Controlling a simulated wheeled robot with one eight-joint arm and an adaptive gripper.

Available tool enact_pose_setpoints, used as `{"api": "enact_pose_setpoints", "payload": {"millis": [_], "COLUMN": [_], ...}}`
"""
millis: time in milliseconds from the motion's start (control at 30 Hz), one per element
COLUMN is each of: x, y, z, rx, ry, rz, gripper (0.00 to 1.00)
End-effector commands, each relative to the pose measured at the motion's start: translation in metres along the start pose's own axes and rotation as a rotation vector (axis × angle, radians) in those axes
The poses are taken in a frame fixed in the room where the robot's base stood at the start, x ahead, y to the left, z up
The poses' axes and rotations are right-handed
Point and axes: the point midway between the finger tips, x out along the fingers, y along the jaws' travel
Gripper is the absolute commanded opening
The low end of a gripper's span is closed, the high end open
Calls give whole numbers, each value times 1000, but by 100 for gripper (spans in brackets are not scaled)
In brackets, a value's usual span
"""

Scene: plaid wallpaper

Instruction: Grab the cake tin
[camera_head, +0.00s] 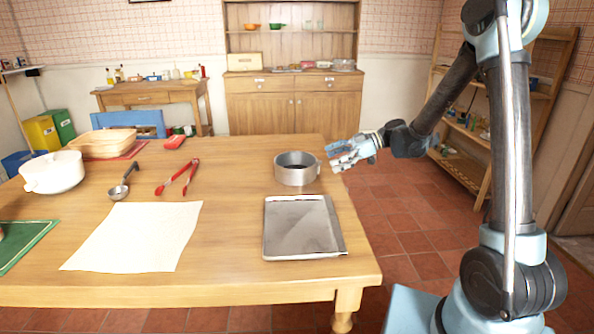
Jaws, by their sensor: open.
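The cake tin (297,178) is a round, grey metal ring-shaped tin. It stands upright on the wooden table (232,235) near its right edge, behind a flat metal tray. My gripper (333,156) is to the right of the tin and slightly above its rim, pointing left towards it. The fingers are open and nothing shows between them. The fingertips are close to the tin's right side; whether they touch it I cannot tell.
The metal tray (302,240) lies in front of the tin. White paper (135,237), red tongs (178,177), a ladle (119,191) and a white pot (53,180) lie further left. The table around the tin's left side is clear.

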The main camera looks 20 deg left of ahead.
Motion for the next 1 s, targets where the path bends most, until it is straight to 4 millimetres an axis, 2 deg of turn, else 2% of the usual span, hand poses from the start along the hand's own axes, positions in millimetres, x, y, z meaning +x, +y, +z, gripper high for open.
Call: {"api": "enact_pose_setpoints", "payload": {"millis": [167,500,733,767,1000], "x": [9,51,53,53,53], "y": [-1,-2,-2,-2,-2], "z": [1,4,4,4,4], "rx": [-1,-1,0,-1,-1], "ry": [0,0,0,-1,0], "rz": [-1,-1,1,1,1], "gripper": [96,96,96,93,39]}}
